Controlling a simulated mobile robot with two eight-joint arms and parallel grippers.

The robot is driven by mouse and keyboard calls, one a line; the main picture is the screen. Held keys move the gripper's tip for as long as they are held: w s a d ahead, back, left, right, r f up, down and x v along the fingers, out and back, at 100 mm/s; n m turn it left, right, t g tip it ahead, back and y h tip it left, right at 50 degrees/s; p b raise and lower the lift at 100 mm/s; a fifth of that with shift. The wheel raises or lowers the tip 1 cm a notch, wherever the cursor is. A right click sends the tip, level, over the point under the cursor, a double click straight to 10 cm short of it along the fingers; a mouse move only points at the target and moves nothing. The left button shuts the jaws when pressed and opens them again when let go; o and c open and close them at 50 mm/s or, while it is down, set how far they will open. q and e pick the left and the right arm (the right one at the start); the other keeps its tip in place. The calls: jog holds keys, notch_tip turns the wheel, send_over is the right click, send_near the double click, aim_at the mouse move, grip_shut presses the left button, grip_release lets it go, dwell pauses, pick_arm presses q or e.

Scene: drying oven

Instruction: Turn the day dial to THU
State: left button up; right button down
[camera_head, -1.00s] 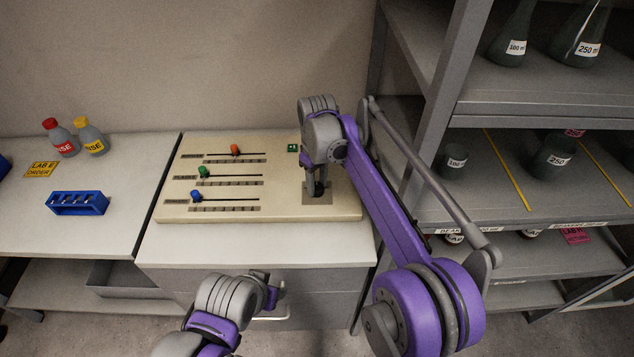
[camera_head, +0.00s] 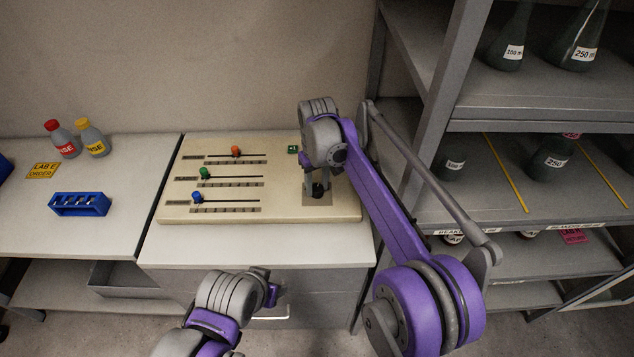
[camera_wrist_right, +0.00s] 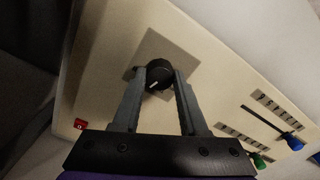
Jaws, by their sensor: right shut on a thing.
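The day dial (camera_wrist_right: 156,75) is a round black knob with a white pointer line, on a grey plate on the cream control panel (camera_head: 172,208). In the head view the dial (camera_head: 319,190) is partly covered by my right gripper (camera_head: 318,184). In the right wrist view the two fingers of my right gripper (camera_wrist_right: 158,80) stand on either side of the dial and are shut on it. No day lettering can be read around the dial. My left gripper (camera_head: 272,290) is low in front of the bench, away from the panel; its fingers do not show clearly.
A blue rack (camera_head: 80,204) and two bottles (camera_head: 62,138) stand on the left bench. Shelves with flasks (camera_head: 552,158) rise at right.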

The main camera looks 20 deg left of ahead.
aim_at(317, 188)
jog(key=shift+m, duration=1.1)
jog(key=shift+c, duration=2.2)
grip_release()
notch_tip(317, 188, up, 11)
jog(key=p, duration=0.1)
jog(key=shift+s+f, duration=0.1)
jog(key=shift+f, duration=0.1)
